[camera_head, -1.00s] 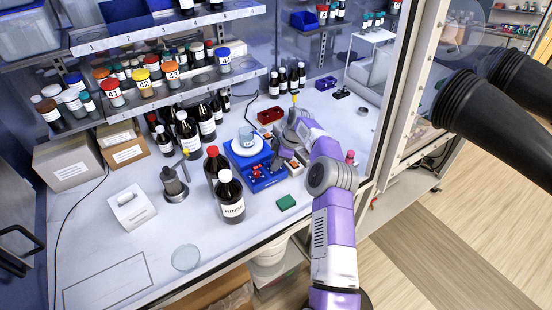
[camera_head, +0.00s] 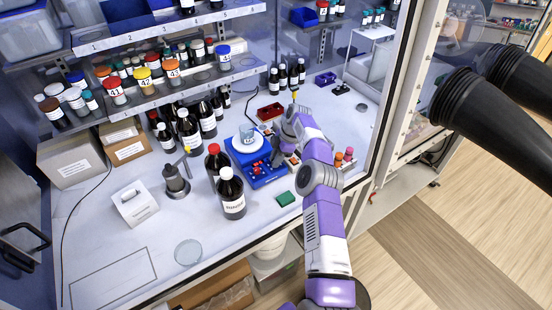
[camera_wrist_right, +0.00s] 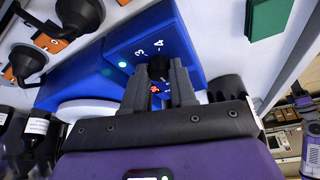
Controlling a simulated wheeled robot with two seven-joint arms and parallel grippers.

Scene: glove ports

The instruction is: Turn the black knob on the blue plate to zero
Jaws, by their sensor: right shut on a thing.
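The blue plate (camera_head: 262,180) is the blue body of a device with a white round top, on the bench in the head view. In the right wrist view its blue face (camera_wrist_right: 122,45) carries white marks, with 3 and 4 readable, and a lit spot. The black knob (camera_wrist_right: 158,66) sits on this face. My right gripper (camera_wrist_right: 160,82) is shut on it, one finger on each side. The knob's pointer and the zero mark cannot be made out. In the head view, my right gripper (camera_head: 284,143) covers the knob area. My left gripper is not in view.
A beaker (camera_head: 248,134) stands on the white top. Dark bottles (camera_head: 232,194) stand left of the device, a green block (camera_head: 286,198) in front, and a red tray (camera_head: 269,112) behind. Black knobs on orange bases (camera_wrist_right: 50,42) are close by.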

